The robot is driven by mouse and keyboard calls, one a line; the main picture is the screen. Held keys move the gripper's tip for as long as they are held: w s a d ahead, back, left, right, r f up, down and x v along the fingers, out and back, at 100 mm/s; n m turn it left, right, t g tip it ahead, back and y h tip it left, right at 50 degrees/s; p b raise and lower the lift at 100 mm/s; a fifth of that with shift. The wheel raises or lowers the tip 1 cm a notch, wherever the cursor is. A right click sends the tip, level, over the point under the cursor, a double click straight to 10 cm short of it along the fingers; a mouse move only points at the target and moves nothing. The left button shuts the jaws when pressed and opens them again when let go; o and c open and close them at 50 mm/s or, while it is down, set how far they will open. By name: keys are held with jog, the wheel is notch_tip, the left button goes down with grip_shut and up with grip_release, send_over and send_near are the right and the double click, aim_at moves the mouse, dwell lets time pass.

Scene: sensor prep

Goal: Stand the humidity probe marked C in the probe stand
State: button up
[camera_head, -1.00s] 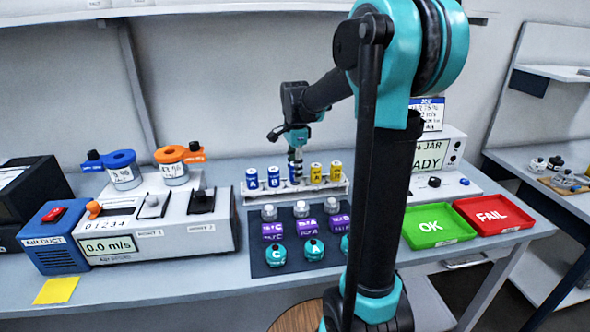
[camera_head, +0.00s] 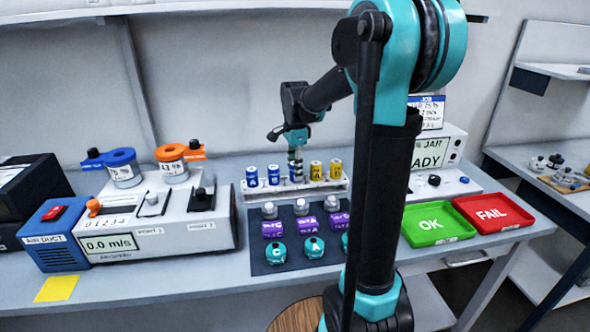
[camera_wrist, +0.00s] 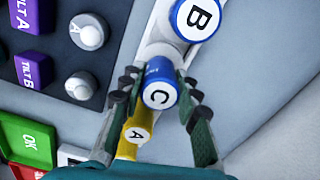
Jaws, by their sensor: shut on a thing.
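My gripper (camera_head: 295,162) is over the middle of the white probe stand (camera_head: 336,189), pointing down. In the wrist view its two fingers (camera_wrist: 160,94) are shut on the blue humidity probe marked C (camera_wrist: 158,94), whose white top faces the camera. The probe appears upright, in line with the row in the stand. Its lower end is hidden, so I cannot tell whether it is fully seated. A blue probe marked B (camera_wrist: 196,17) stands beside it, and a blue one marked A (camera_head: 252,178) is farther left. Yellow probes (camera_head: 316,171) stand on the right.
A dark mat (camera_head: 258,256) with purple, grey-topped and teal pieces lies in front of the stand. A grey airspeed device (camera_head: 215,228) is on the left. A green OK tray (camera_head: 434,222) and a red FAIL tray (camera_head: 493,213) are on the right. My arm hides part of the mat.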

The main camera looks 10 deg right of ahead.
jog(key=shift+f, duration=0.2)
jog(key=o, duration=1.5)
jog(key=shift+r, duration=0.1)
jog(key=shift+r, duration=3.9)
